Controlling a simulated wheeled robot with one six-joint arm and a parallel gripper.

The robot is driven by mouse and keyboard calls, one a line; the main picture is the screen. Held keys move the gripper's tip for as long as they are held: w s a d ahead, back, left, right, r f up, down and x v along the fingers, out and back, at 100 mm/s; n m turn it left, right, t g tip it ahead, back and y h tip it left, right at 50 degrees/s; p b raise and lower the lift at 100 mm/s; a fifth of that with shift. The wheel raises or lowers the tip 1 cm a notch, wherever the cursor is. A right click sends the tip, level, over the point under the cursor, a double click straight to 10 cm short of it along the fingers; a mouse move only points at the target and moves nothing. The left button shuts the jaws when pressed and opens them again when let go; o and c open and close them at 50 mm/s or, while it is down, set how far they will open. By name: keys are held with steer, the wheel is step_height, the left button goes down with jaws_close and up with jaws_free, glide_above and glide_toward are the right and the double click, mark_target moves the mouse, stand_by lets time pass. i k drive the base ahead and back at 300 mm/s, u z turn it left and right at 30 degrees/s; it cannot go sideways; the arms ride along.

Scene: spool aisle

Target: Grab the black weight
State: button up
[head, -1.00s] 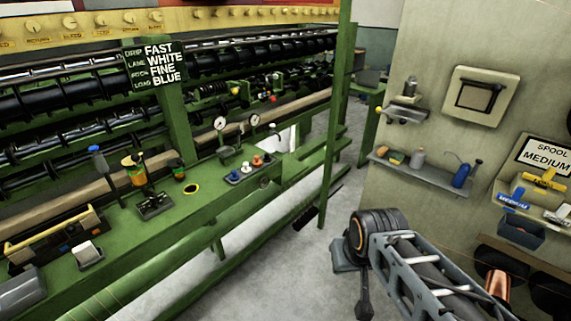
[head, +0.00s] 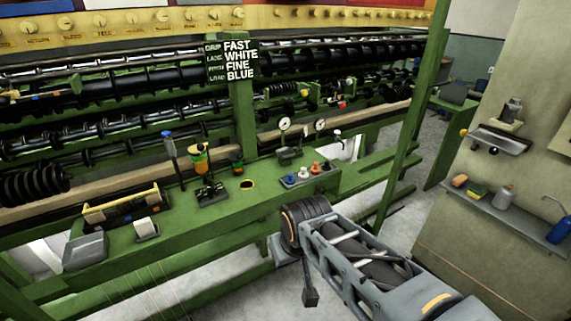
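I cannot make out a black weight for certain. A small tray (head: 303,177) on the green bench holds several small knobbed pieces in blue, orange and white; no black one is clear among them. My arm reaches in from the lower right, in front of the bench. A small dark part at its end, which seems to be my gripper (head: 310,298), hangs low over the floor, apart from the bench. It is too small and dark to tell whether its fingers are open or shut.
The green bench (head: 115,245) carries a toolbox (head: 120,212), a grey bin (head: 85,250), a blue-topped post (head: 172,155) and gauges (head: 285,125). A sign (head: 232,60) reads FAST, WHITE, FINE, BLUE. A green post (head: 408,120) and a wall shelf (head: 490,205) stand right. Floor shows between.

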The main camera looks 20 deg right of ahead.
mark_target(326, 167)
steer(key=u, duration=0.3)
steer(key=i, duration=0.7)
steer(key=z, duration=0.65)
steer(key=i, duration=0.75)
steer(key=z, duration=0.8)
